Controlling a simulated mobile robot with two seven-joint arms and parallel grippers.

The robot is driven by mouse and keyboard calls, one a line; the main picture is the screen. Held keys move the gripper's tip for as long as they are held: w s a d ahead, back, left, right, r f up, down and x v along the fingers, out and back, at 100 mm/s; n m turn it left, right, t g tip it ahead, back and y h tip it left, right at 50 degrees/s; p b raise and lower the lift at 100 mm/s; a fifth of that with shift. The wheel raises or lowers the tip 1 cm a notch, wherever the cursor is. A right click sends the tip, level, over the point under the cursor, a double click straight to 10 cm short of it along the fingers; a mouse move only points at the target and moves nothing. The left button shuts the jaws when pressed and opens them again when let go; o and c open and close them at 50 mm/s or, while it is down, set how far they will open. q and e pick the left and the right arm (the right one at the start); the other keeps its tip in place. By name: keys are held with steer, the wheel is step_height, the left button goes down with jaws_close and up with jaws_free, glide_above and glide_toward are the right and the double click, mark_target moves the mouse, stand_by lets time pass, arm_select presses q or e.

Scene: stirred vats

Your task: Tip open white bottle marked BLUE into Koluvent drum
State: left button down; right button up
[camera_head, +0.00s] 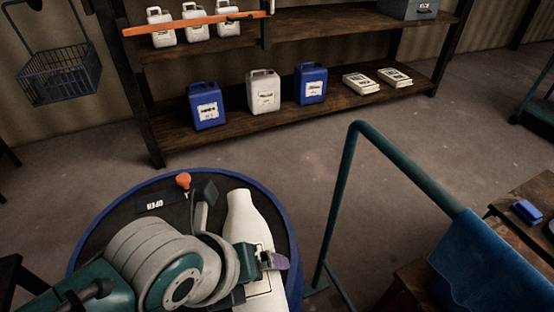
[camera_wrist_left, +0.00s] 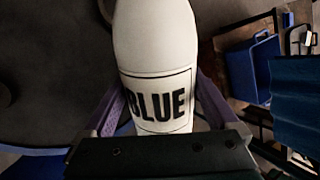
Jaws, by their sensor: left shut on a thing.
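A white bottle (camera_head: 249,222) with a narrowed neck shows over the right part of a round blue-rimmed drum (camera_head: 262,187) with a dark top. In the left wrist view the bottle (camera_wrist_left: 155,45) carries the black word BLUE. My left gripper (camera_head: 262,262) is shut around the bottle's labelled body, its purple fingers on both sides in the left wrist view (camera_wrist_left: 158,108). The neck points away from me in the head view; its exact tilt and any gap to the drum are unclear. No drum name is readable. My right gripper is not in view.
An orange knob (camera_head: 183,180) and a dark OPEN plate (camera_head: 154,203) sit on the drum's top. A green rail (camera_head: 400,170) and blue cloth (camera_head: 492,262) stand at right. A shelf (camera_head: 250,119) with blue and white canisters is behind. Floor between is clear.

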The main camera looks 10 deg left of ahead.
mark_target(238, 235)
arm_select(q)
steer(key=shift+w+f, duration=0.1)
steer(key=shift+f, duration=0.05)
steer(key=shift+f+g+h+b, duration=0.3)
steer(key=shift+f+g+b, duration=0.2)
steer(key=shift+g, duration=0.3)
steer(key=shift+f+n+g+h+b, duration=0.4)
steer(key=shift+g+b, duration=0.5)
steer(key=shift+b, duration=0.25)
steer(key=shift+w+a+r+g+h, duration=0.2)
steer(key=shift+r+g+h, duration=0.1)
steer(key=shift+r+g, duration=0.3)
steer(key=shift+w+r+g+h+b, duration=0.2)
steer(key=shift+r+g+h+b, duration=0.1)
steer(key=shift+r+g+b, duration=0.45)
steer(key=shift+w+a+r+n+g+h+b, duration=0.3)
steer(key=shift+w+r+n+g+b, duration=0.25)
steer(key=shift+b, duration=1.05)
steer(key=shift+s+r+b, duration=0.1)
steer(key=shift+r+b, duration=0.15)
steer(key=shift+b, duration=0.05)
steer(key=shift+r, duration=0.15)
